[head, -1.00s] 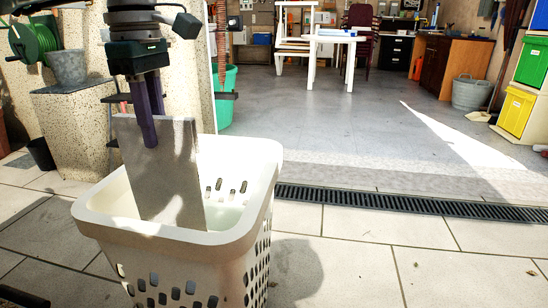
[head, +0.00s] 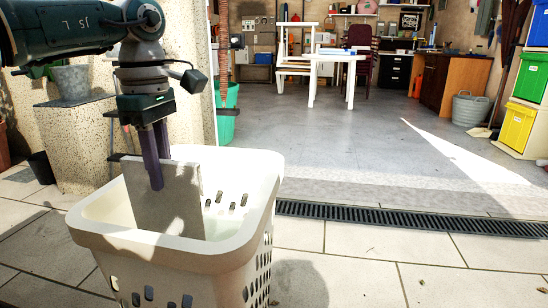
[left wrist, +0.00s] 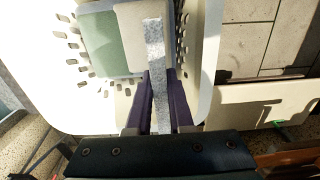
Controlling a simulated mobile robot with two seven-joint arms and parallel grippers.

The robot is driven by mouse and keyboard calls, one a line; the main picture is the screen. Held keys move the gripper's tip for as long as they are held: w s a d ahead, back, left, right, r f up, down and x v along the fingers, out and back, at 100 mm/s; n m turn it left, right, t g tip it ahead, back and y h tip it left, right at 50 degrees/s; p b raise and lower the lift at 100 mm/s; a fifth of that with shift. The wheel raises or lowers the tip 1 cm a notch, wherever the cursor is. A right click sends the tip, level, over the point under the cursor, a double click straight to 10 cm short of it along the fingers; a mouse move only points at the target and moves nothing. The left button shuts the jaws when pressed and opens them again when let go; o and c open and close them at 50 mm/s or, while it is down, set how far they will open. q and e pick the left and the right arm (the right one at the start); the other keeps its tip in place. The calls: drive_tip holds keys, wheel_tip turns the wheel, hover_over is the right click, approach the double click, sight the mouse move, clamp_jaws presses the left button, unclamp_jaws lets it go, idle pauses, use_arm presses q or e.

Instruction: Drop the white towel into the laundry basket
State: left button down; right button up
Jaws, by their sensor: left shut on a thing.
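The white towel (head: 172,212) is a flat, pale slab hanging upright, its lower part inside the white laundry basket (head: 165,250). My left gripper (head: 155,185) is above the basket opening, its purple fingers shut on the towel's upper part. In the left wrist view the towel (left wrist: 157,65) shows edge-on between the fingers of the left gripper (left wrist: 160,85), with the basket (left wrist: 205,60) around and below it. The towel's lower edge is hidden behind the basket's front wall. My right gripper is not in view.
A green thing (left wrist: 105,45) lies inside the basket. A stone block (head: 75,140) stands behind it at the left, and a teal bucket (head: 227,112) stands behind it. A drain grate (head: 400,218) crosses the floor; the paving to the right is clear.

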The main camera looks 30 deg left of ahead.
use_arm(q)
drive_tip(key=shift+f, duration=0.2)
drive_tip(key=c, duration=0.8)
unclamp_jaws()
drive_tip(key=shift+r, duration=0.1)
